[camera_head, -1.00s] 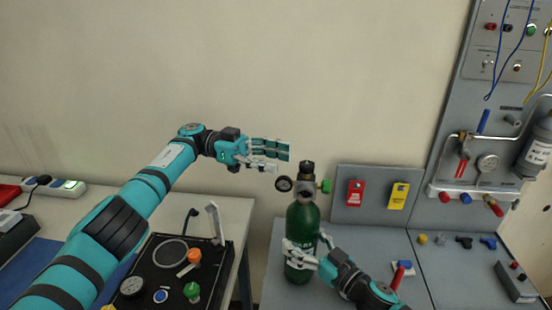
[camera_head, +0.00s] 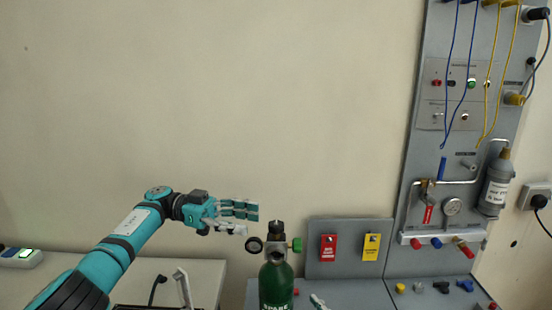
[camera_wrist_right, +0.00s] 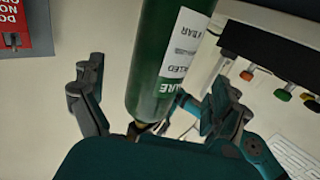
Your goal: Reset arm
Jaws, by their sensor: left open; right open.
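My left gripper (camera_head: 248,219) is open and empty, held up in front of the bare wall with its fingers pointing right. It is left of and a little above the valve head of the green cylinder (camera_head: 276,287). The cylinder stands upright, and its lower part is below the head view's edge. My right gripper (camera_head: 318,301) barely shows at the bottom of the head view, just right of the cylinder. In the right wrist view the right gripper (camera_wrist_right: 150,105) is open, with fingers on either side of the cylinder (camera_wrist_right: 165,70). I cannot tell whether they touch it.
A grey panel with a red tag (camera_head: 328,247) and a yellow tag (camera_head: 371,246) stands right of the cylinder. A white-topped table (camera_head: 60,276) is at lower left. The wall above is clear.

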